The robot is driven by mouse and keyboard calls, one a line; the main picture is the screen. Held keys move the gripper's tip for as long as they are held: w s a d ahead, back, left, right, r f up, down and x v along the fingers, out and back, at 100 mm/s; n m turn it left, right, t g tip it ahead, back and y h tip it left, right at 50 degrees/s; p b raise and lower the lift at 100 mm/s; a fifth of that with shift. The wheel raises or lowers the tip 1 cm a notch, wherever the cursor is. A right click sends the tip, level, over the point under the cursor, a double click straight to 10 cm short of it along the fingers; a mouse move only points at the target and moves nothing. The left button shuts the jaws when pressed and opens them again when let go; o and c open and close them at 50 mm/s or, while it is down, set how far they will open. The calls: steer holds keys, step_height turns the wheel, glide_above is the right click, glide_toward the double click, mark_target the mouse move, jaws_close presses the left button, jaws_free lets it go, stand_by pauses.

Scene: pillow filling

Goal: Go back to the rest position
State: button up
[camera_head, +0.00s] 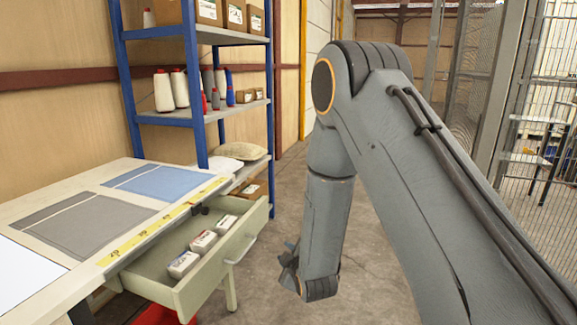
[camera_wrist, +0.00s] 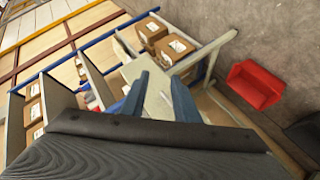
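My arm reaches forward and bends down at the right of the head view. My gripper (camera_head: 287,262) hangs over the floor, just right of the open drawer and apart from it. In the wrist view my gripper (camera_wrist: 160,88) shows two blue-grey fingers spread apart, with nothing held between them. A pale surface shows behind the fingers, apparently part of the table or drawer.
The drawer (camera_head: 248,251) stands pulled out from the table (camera_head: 37,219), with three small boxes inside. A blue-framed shelf (camera_head: 196,84) is behind. A red bin (camera_wrist: 257,85) stands on the floor. A mesh fence (camera_head: 545,150) is at right.

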steer(key=s+d+r+m+g+h, duration=0.1)
steer(key=s+d+r+m+g, duration=0.25)
steer(key=s+d, duration=0.25)
steer(key=s+d+r+m+g+h, duration=0.2)
steer(key=s+d+m+g, duration=0.15)
steer(key=s+d, duration=0.2)
steer(key=s+d+r+m+g, duration=0.2)
steer(key=s+d+r+m, duration=0.1)
steer(key=s, duration=0.7)
steer(key=s+d+r+m+g, duration=0.3)
steer(key=s+d+m, duration=0.1)
steer(key=s, duration=0.7)
steer(key=shift+s+d+m+g+h+p, duration=0.3)
steer(key=shift+d+h+p, duration=0.1)
steer(key=shift+d, duration=0.4)
